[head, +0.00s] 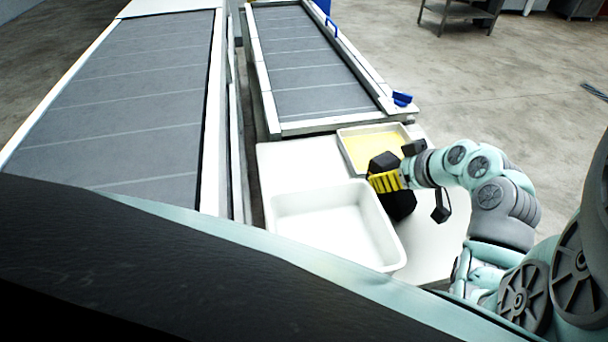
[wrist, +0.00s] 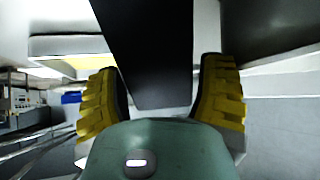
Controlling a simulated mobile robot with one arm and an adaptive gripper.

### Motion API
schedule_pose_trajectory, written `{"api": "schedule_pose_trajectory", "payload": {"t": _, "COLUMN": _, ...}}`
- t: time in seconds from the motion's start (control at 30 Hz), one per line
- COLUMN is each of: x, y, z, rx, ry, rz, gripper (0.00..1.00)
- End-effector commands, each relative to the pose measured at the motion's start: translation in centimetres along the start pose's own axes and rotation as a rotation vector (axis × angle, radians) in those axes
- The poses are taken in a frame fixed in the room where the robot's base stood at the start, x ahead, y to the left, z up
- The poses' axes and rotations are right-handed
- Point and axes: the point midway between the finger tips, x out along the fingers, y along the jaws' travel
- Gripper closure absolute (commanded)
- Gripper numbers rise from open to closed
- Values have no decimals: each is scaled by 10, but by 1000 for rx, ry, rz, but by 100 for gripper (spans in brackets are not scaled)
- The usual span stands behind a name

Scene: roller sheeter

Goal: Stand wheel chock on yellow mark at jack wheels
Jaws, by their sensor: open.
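My gripper (head: 385,181), with yellow ribbed fingers, is over the white table beside the white tub. It is open in the wrist view (wrist: 160,95). A dark, smooth-faced block (wrist: 155,55) reaches down between the two fingers there, close to the right one; I cannot tell whether it touches. In the head view a black shape (head: 401,206) sits right at the fingers, partly hidden by them. It may be the wheel chock, but its full form is not clear. I cannot make out a yellow floor mark or jack wheels.
The white table (head: 290,160) carries an empty white tub (head: 335,215) and a shallow tray with a yellow bottom (head: 372,150). Two long grey conveyor beds (head: 130,95) (head: 300,65) stand behind. A blue item (head: 402,99) lies at the right bed's corner. Open floor (head: 500,100) lies to the right.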

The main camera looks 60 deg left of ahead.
Motion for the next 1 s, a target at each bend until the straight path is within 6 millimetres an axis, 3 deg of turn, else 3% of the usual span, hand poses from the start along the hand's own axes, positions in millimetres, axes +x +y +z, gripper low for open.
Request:
{"api": "schedule_pose_trajectory", "payload": {"t": 0.07, "x": 1, "y": -1, "z": 0, "rx": -1, "ry": 0, "rz": -3, "gripper": 31}}
{"api": "schedule_pose_trajectory", "payload": {"t": 0.6, "x": 0, "y": 0, "z": 0, "rx": 1, "ry": 1, "rz": -2, "gripper": 87}}
{"api": "schedule_pose_trajectory", "payload": {"t": 1.0, "x": -7, "y": 1, "z": -9, "rx": 0, "ry": 9, "rz": 2, "gripper": 87}}
